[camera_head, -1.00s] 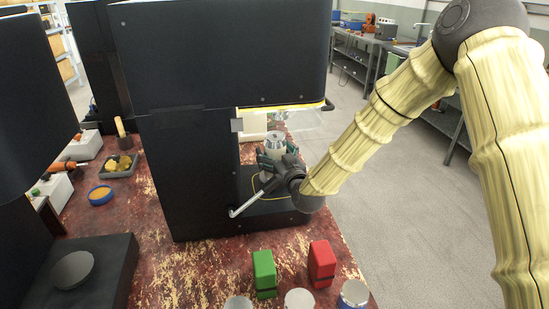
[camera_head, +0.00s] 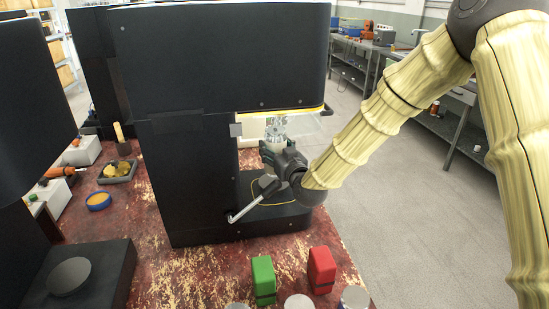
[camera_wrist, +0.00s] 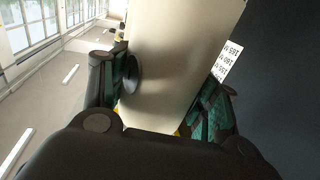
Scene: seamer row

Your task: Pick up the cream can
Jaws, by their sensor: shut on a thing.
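A green block (camera_head: 263,279), a red block (camera_head: 321,269) and round lids (camera_head: 298,302) stand at the table's front. Open floor lies to the right.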

